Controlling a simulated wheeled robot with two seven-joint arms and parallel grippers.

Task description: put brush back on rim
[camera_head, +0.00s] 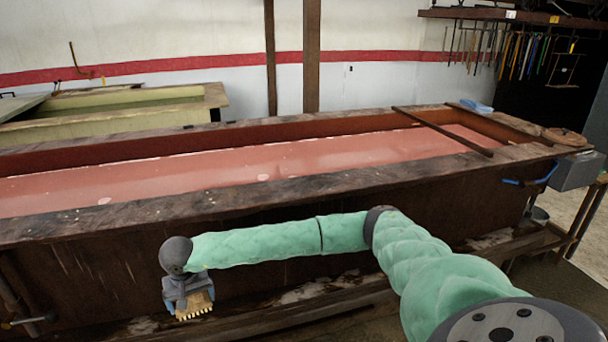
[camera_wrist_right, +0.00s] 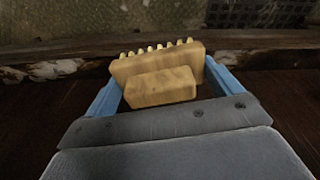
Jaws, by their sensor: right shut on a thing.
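The brush (camera_head: 195,304) is a tan block with a row of pale bristles, which point down in the head view. My right gripper (camera_head: 187,290) is shut on it, and it hangs in front of the tank's near wall, below the rim. In the right wrist view the brush (camera_wrist_right: 157,80) sits between the two blue fingers of the gripper (camera_wrist_right: 160,85). The rim (camera_head: 240,193) is a worn dark wooden ledge along the near side of the long tank of reddish liquid. My left gripper is not in view.
Two dark bars (camera_head: 443,131) lie across the tank's right end. A blue cloth (camera_head: 477,106) and a round brown item (camera_head: 565,137) rest near that end. A lower wooden ledge (camera_head: 300,310) runs along the tank's base. The near rim's middle looks clear.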

